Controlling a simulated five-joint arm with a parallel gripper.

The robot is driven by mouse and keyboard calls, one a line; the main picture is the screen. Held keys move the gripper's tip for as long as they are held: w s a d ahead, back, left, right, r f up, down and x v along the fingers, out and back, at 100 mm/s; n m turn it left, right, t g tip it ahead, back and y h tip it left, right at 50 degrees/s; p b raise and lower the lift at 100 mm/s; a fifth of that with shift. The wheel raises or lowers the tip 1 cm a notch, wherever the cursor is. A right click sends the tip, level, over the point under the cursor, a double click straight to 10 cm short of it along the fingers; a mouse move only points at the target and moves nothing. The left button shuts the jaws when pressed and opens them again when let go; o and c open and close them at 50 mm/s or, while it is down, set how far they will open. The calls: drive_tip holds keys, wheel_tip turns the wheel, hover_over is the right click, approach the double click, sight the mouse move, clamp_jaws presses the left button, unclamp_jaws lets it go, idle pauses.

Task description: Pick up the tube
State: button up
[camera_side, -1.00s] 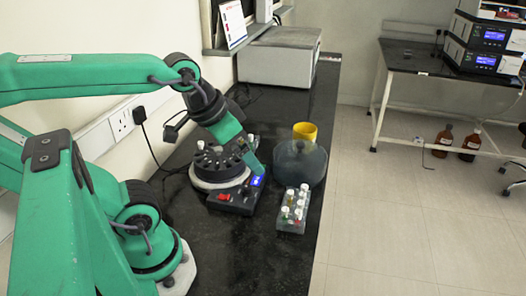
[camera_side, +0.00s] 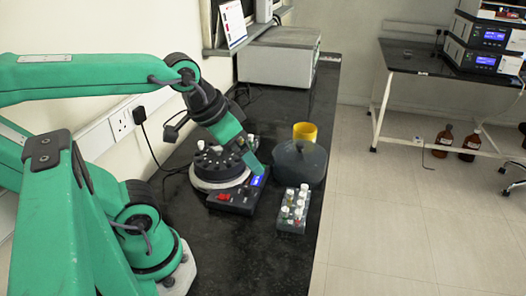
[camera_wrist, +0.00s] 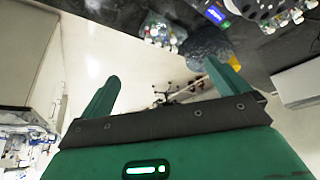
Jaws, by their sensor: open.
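White-capped tubes stand in a small grey rack (camera_side: 291,226) at the front right of the black bench. Several capped tubes also sit in the dark round rotor of the centrifuge (camera_side: 222,167). Which tube is meant cannot be told. In the wrist view the rack (camera_wrist: 176,31) is beyond my fingers at the top, and the centrifuge's blue display (camera_wrist: 215,14) is to its right. My gripper (camera_wrist: 162,75) is open with nothing between its fingers. In the side view my gripper (camera_side: 254,161) hangs over the centrifuge's right side, left of and behind the rack; its fingertips are small there.
A dark round lid (camera_side: 299,165) lies right of the centrifuge, with a yellow cup (camera_side: 305,131) behind it. A grey box instrument (camera_side: 279,55) stands at the back. The bench's right edge runs close by the rack. The front of the bench is clear.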

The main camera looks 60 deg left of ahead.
drive_tip(key=c, duration=1.2)
drive_tip(key=shift+w, duration=0.1)
drive_tip(key=m+g, duration=0.5)
drive_tip(key=m, duration=1.1)
hover_over(299, 212)
wheel_tip(299, 212, down, 12)
drive_tip(key=shift+a+r, duration=0.1)
drive_tip(key=shift+w+f+m+g, duration=0.1)
drive_tip(key=shift+f+m+g, duration=0.2)
drive_tip(key=shift+f+m, duration=0.25)
drive_tip(key=shift+f, duration=3.85)
